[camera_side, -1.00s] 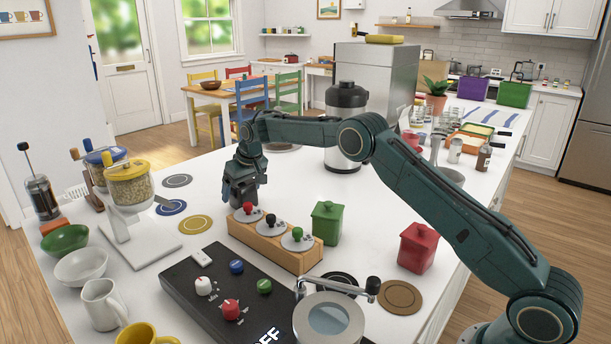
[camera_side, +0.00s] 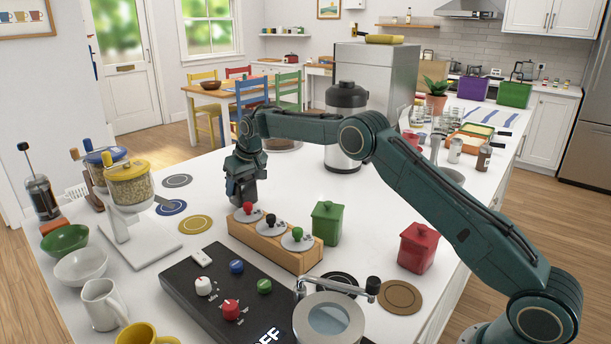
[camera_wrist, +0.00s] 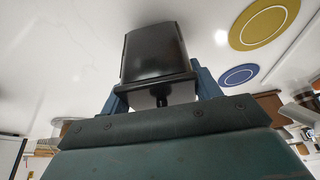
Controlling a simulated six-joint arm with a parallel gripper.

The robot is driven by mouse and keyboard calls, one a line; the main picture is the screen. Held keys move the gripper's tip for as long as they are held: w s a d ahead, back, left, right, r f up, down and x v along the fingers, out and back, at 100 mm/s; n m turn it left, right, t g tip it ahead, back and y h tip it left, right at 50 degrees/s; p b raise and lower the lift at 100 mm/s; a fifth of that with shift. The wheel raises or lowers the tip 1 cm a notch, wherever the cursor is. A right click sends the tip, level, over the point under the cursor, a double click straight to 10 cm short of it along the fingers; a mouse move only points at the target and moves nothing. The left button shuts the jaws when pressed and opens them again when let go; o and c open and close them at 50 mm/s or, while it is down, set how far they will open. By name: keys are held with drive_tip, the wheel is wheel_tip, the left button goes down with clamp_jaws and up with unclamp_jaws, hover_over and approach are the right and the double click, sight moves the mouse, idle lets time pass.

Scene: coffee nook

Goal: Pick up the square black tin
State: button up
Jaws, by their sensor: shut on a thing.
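The square black tin (camera_wrist: 155,52) fills the upper middle of the wrist view, its lid edge towards my gripper (camera_wrist: 160,92). The blue fingers are shut on it, one on each side of the lid end. In the side view my gripper (camera_side: 243,190) points down just behind the wooden stand. There I cannot clearly tell the dark tin from the fingers. Whether the tin touches the counter is not clear.
The wooden stand (camera_side: 270,254) with several knobbed tools is close in front of my gripper. A green tin (camera_side: 327,224) and a red tin (camera_side: 419,248) stand to the right. A grinder (camera_side: 128,190) is left. Flat coasters (camera_side: 195,224) lie between.

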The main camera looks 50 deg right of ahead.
drive_tip(key=shift+r, duration=4.4)
drive_tip(key=shift+d+r, duration=0.1)
